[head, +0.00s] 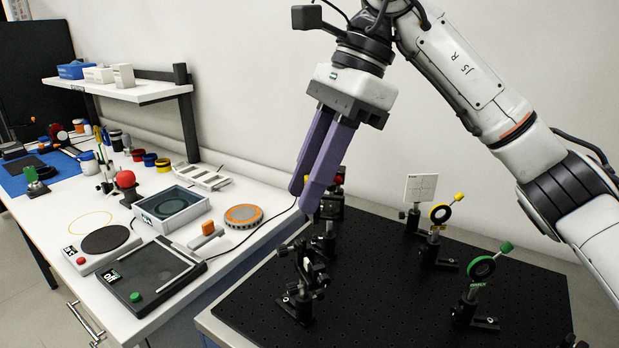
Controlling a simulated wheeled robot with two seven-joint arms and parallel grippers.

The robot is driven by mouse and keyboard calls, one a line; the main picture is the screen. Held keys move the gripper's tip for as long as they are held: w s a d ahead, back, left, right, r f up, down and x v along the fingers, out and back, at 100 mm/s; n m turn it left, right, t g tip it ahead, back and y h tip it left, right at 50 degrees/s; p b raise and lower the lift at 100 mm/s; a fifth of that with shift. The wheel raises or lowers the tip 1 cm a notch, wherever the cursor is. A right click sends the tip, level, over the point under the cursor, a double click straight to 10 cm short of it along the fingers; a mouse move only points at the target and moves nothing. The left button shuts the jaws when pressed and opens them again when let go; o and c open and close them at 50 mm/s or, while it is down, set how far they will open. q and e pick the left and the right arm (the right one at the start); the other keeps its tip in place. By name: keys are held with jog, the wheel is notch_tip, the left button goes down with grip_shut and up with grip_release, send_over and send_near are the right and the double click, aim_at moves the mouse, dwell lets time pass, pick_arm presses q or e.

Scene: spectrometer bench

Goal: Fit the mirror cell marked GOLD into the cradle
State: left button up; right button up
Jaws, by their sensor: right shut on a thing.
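My right gripper (306,197) points down over the near left part of the black breadboard, its purple fingers close together on something that they hide. I cannot read a GOLD mark anywhere, so I cannot tell which piece is held. Below the fingertips stands a black mount (303,279) with an open, forked top and small knobs, which looks like the cradle. The fingertips are above it and apart from it. My left gripper is not in view.
The breadboard (400,303) also carries a green ring mount (481,268), a yellow ring mount (440,214), a white target card (421,187) and a red-topped mount partly behind the fingers (339,180). The white bench at left holds a grey tray (172,207) and an orange-rimmed disc (243,215).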

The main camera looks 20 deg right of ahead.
aim_at(309, 217)
jog(key=shift+f+b, duration=1.6)
jog(key=shift+f, duration=1.25)
jog(key=shift+p, duration=0.3)
jog(key=shift+d+f+b, duration=0.1)
jog(key=shift+f+b, duration=0.65)
jog(key=shift+f, duration=0.35)
jog(key=o, duration=0.9)
jog(key=shift+r, duration=0.1)
jog(key=p+v, duration=0.1)
jog(key=v, duration=0.9)
jog(key=shift+w, duration=0.1)
